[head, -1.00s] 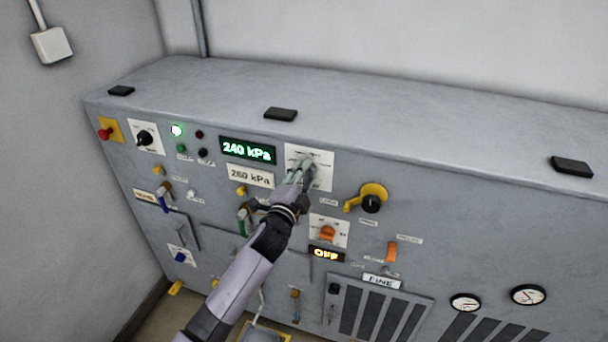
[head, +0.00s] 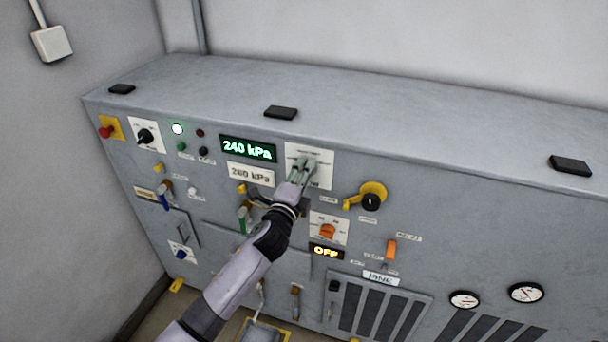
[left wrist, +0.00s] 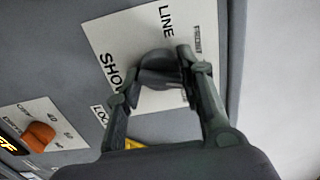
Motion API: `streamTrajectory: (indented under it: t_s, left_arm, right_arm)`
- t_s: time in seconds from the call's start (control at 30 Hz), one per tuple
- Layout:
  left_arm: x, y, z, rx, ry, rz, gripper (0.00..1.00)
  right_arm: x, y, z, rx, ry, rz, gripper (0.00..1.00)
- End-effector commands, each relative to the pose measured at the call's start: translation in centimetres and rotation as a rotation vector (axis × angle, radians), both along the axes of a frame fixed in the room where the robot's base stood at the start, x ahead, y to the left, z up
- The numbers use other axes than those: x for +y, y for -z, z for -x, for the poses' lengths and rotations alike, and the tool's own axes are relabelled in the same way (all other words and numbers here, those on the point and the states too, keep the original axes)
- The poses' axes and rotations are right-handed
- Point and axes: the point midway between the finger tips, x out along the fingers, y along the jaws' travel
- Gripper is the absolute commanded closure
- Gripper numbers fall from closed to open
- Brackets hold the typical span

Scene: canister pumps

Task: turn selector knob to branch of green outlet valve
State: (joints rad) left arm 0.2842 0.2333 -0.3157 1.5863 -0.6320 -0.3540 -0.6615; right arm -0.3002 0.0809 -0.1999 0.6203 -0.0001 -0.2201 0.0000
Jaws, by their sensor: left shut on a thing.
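The selector knob is a dark round knob on a white label plate (head: 322,157) at the top middle of the panel. My left gripper (head: 306,163) is shut on it and hides most of it in the head view. In the left wrist view, the selector knob (left wrist: 158,68) sits between the two fingers of my left gripper (left wrist: 160,82), on the plate lettered LINE and SHO, the rest covered. The green-handled outlet valve (head: 243,218) is on the panel below, just left of my forearm and partly hidden. My right gripper is not in view.
A green display (head: 248,149) reads 240 kPa, above a plate reading 260 kPa. A yellow lever with a black knob (head: 370,202) is to the right. An orange knob (head: 327,232) sits below, above a display reading OFF. A blue-handled valve (head: 164,202) is at left.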

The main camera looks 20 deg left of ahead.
Motion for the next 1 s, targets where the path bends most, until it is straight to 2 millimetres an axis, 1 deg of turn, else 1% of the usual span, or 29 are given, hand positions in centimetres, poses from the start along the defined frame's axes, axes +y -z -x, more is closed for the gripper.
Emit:
streamTrajectory:
  t_s: [0.17,0.2,0.47,0.7,0.8,0.87,0.97,1.0]
  left_arm:
    - [0.0,-0.2,0.0,-0.004,0.001,0.001,0.93]
    - [0.0,-0.2,0.0,-0.004,0.001,0.001,0.62]
    - [0.0,-0.1,0.0,-0.002,0.001,0.002,0.45]
    - [0.0,0.0,0.0,-0.001,0.000,0.002,0.45]
    - [0.0,0.0,0.3,0.000,0.001,0.002,0.45]
    - [0.0,0.1,0.8,0.000,0.001,0.002,0.45]
    - [0.1,0.1,2.3,0.001,0.001,0.001,0.45]
    - [0.1,0.1,3.1,0.001,0.001,0.001,0.45]
  right_arm:
    - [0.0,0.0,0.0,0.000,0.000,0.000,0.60]
    - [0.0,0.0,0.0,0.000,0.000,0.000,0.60]
    - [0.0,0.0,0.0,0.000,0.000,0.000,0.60]
    - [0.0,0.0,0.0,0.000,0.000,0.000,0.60]
    - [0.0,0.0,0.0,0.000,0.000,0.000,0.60]
    - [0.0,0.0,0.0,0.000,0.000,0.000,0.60]
    - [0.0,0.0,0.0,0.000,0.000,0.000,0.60]
    - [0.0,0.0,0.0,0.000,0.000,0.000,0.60]
